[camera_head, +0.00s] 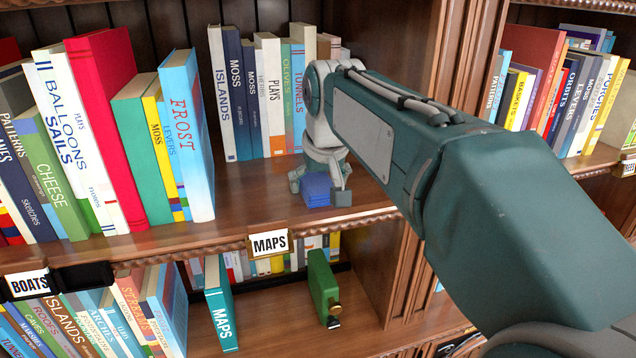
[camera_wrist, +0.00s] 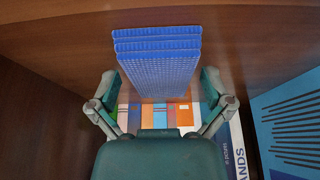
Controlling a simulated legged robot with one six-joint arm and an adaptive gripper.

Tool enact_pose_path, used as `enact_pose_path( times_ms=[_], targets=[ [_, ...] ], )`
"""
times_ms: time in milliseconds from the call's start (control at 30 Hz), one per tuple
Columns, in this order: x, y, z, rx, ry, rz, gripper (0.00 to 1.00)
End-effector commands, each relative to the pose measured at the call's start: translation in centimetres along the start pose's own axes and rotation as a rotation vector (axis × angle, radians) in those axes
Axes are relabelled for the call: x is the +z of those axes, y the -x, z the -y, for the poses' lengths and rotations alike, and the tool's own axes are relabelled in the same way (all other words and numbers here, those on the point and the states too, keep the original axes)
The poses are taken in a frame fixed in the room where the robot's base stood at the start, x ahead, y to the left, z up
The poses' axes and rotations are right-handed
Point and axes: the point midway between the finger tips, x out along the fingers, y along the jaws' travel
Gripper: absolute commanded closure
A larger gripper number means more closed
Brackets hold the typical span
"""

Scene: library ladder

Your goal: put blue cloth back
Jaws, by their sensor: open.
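The blue cloth (camera_head: 316,192) is a small folded stack with a woven texture. It sits on the wooden shelf board (camera_head: 240,205) above the MAPS label (camera_head: 269,242). My gripper (camera_head: 319,186) is above and around it, pointing down, with fingers apart on either side of the cloth. In the wrist view the cloth (camera_wrist: 157,65) fills the upper middle, and its folded layers show. My gripper (camera_wrist: 160,103) shows there with one finger on each side and a gap to the cloth. My arm hides part of the shelf's right side.
A row of upright books (camera_head: 262,95) stands behind the cloth. A blue FROST book (camera_head: 187,135) ends the row on the left. A wooden upright (camera_head: 455,60) is close on the right, behind my arm. Bare shelf lies left of the cloth. A green box-like thing (camera_head: 322,282) stands below.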

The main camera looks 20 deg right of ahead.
Motion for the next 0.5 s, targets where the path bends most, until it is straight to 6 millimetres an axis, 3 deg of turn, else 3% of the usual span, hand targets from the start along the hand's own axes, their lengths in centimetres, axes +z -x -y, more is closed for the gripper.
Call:
enact_pose_path(
  times_ms=[167, 500],
  targets=[
    [-0.1, 1.0, 0.0, 0.0, 0.0, -0.003, 0.0],
    [-0.1, 7.9, 0.0, 0.0, 0.0, -0.004, 0.0]
  ],
)
